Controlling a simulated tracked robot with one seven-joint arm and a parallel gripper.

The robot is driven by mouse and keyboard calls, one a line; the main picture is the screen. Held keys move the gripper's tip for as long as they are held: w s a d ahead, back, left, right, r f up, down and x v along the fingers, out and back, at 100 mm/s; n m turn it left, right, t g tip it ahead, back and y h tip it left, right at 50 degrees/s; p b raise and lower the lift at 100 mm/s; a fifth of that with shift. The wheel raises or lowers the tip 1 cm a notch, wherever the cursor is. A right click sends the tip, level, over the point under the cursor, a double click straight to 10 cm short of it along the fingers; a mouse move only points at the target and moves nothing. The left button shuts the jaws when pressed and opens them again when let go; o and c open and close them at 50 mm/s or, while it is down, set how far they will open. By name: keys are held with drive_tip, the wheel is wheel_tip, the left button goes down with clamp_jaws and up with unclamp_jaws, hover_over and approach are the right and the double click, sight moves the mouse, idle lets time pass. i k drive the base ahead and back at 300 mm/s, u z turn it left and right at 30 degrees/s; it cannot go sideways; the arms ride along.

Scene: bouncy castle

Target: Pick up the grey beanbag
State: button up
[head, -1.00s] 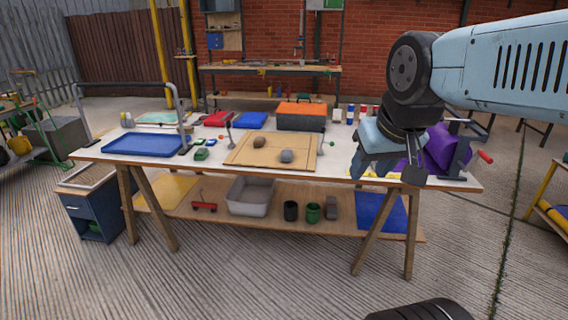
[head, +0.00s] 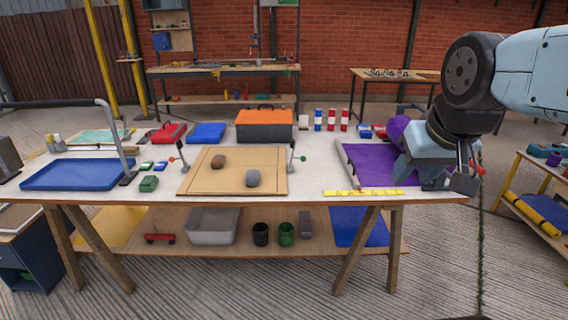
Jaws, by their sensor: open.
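The grey beanbag (head: 253,178) lies on the wooden board (head: 215,182) in the middle of the table, near the board's front right. A brown beanbag (head: 218,161) lies behind it to the left on the same board. A green beanbag (head: 149,184) lies on the white tabletop left of the board. My gripper (head: 450,186) is open and empty at the table's right end, over the purple mat. It is well to the right of the grey beanbag and apart from it.
Levers with knobs stand at the board's left (head: 181,161) and right (head: 292,158). A yellow ruler (head: 363,192) lies along the front edge. An orange toolbox (head: 264,125) stands behind the board. A blue tray (head: 78,174) with a grey metal frame (head: 116,140) is at the left.

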sight(252, 176)
drive_tip(key=z, duration=0.25)
drive_tip(key=i, duration=1.45)
drive_tip(key=u, duration=0.35)
